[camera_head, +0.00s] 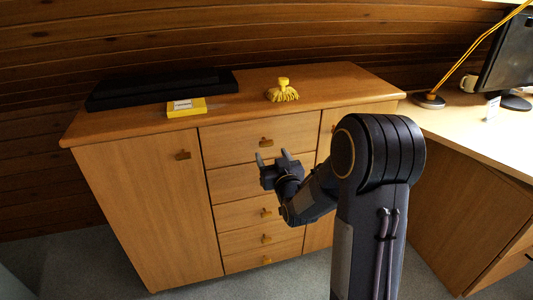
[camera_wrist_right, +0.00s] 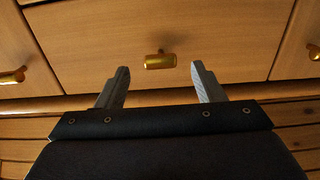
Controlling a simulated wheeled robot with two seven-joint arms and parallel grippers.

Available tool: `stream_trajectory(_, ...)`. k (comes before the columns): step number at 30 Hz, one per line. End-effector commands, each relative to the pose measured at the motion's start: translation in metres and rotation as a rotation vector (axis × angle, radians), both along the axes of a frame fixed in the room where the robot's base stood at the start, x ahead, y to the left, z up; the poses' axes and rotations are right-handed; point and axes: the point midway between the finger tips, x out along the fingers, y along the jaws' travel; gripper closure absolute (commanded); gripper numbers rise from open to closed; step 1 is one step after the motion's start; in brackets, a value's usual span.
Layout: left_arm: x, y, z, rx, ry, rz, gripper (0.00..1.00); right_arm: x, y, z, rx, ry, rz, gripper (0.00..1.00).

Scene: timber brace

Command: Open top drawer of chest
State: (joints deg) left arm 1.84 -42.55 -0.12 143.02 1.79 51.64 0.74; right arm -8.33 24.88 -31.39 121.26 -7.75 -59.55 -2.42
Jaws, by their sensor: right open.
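The wooden chest (camera_head: 150,200) stands against the plank wall, with a column of drawers in its middle. The top drawer (camera_head: 232,140) is closed, and its small brass handle (camera_head: 266,141) shows just above my right gripper in the head view. My right gripper (camera_head: 272,158) is open and empty, in front of the upper drawers. In the right wrist view the handle (camera_wrist_right: 160,61) lies between the lines of the two fingers (camera_wrist_right: 158,78), ahead of their tips and apart from them. My left gripper is not in view.
A black case (camera_head: 160,88), a yellow box (camera_head: 187,107) and a yellow brush-like object (camera_head: 283,91) lie on the chest top. Doors flank the drawers. A desk (camera_head: 470,135) with lamp, mug and monitor stands at right. Grey floor is free in front.

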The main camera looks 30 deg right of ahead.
Motion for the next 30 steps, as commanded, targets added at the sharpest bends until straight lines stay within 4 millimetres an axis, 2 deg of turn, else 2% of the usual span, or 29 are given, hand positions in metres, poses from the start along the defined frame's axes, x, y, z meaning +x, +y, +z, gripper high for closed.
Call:
stream_trajectory(6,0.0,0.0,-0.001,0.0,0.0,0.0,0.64,0.036,-0.008,0.0,-0.001,0.001,0.001,0.38)
stream_trajectory(10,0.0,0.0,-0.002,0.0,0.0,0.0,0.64,0.051,-0.012,0.0,0.0,0.002,0.001,0.38)
stream_trajectory(15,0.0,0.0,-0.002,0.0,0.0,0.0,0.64,0.059,-0.014,0.001,0.003,0.002,0.001,0.38)
stream_trajectory(22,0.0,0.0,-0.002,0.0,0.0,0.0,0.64,0.06,-0.014,0.001,0.004,0.002,0.0,0.38)
stream_trajectory(30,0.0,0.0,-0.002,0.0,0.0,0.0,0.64,0.06,-0.014,0.001,0.004,0.002,0.001,0.74)
